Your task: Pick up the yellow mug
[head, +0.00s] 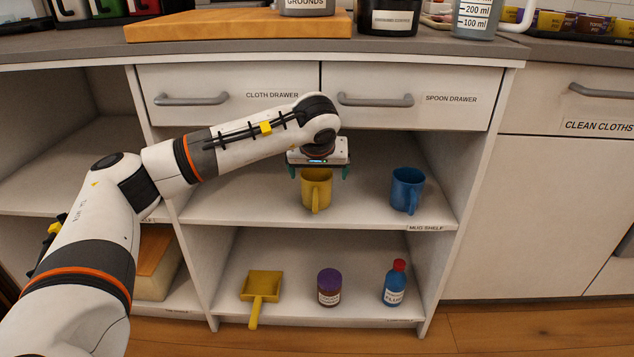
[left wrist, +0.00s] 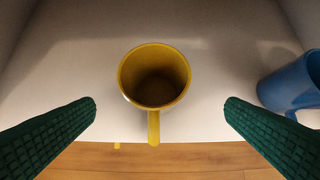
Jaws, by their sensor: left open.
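The yellow mug (head: 317,190) stands upright on the mug shelf, its handle toward the front edge. In the left wrist view the yellow mug (left wrist: 155,76) is seen from above, empty, with its handle pointing to the bottom of the picture. My left gripper (head: 319,172) is just above the mug, pointing down. Its green fingers show in the left wrist view (left wrist: 160,108), spread wide on either side of the mug and not touching it. My right gripper is not in view.
A blue mug (head: 407,190) stands to the right on the same shelf (head: 365,208). Drawers (head: 228,97) and the shelf's side walls close in the space. Below are a yellow scoop (head: 262,287), a purple-lidded jar (head: 329,287) and a blue bottle (head: 395,285).

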